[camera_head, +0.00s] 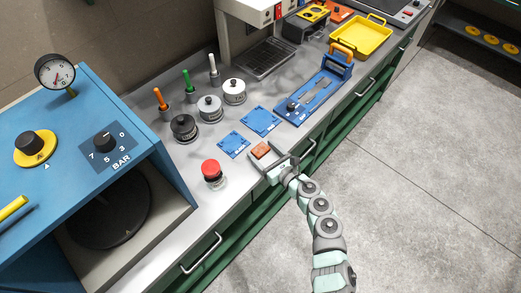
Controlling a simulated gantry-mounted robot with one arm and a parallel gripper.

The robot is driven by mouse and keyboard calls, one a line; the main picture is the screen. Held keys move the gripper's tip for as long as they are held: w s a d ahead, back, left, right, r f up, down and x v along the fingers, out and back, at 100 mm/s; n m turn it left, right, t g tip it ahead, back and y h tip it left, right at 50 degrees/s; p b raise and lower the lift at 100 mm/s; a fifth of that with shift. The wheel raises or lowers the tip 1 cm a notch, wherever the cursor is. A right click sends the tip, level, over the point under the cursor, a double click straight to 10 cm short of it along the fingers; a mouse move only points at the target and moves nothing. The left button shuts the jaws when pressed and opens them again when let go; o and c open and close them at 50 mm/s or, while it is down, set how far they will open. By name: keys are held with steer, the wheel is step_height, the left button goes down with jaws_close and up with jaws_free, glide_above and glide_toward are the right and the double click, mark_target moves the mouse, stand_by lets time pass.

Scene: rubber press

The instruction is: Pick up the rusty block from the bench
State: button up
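The rusty block (261,151) is a small orange-brown piece near the front edge of the bench (207,222). My gripper (265,160) is right at the block, coming in from the lower right. The block shows at the end of the gripper, and its lower sides are hidden by the gripper body. The view is too small to tell whether the fingers touch or close on the block, or whether it is off the bench.
A red push button (212,170) stands left of the gripper. Blue mats (260,121) lie behind it, with a blue fixture (314,95) to the right. Several round pots, including a dark one (184,128), stand behind. The blue press (85,130) fills the left. A yellow tray (361,38) is far right.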

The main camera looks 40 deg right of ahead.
jaws_close()
stand_by(0.6)
